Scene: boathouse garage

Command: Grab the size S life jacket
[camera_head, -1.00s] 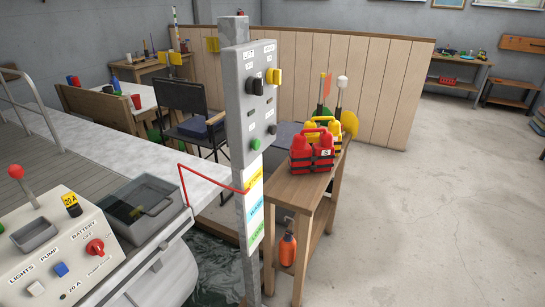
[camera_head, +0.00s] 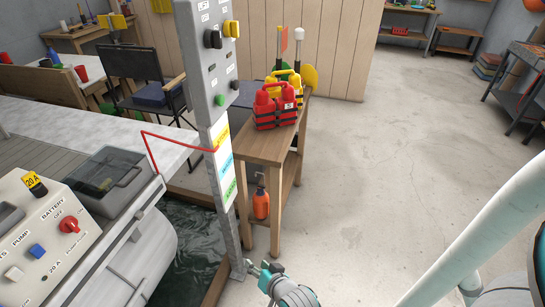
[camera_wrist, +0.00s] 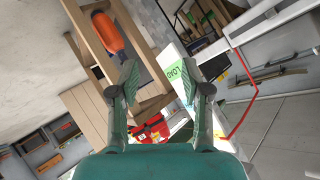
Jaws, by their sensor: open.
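A red life jacket (camera_head: 278,112) with black straps and a red top handle stands on a narrow wooden table. It has a small white tag, which reads like an S in the earlier head view. A yellow life jacket (camera_head: 291,82) stands right behind it, partly hidden. My gripper (camera_head: 264,269) is low at the bottom of the head view, in front of the table and apart from the jackets. In the wrist view my gripper (camera_wrist: 159,77) has its fingers spread and nothing between them. The red jacket (camera_wrist: 150,129) shows small there, beyond the fingers.
The wooden table (camera_head: 255,147) has a lower shelf with an orange bottle-shaped object (camera_head: 261,203). A grey control post (camera_head: 212,130) with a red cable stands just left of it. Dark water lies below left. The concrete floor (camera_head: 380,150) to the right is open.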

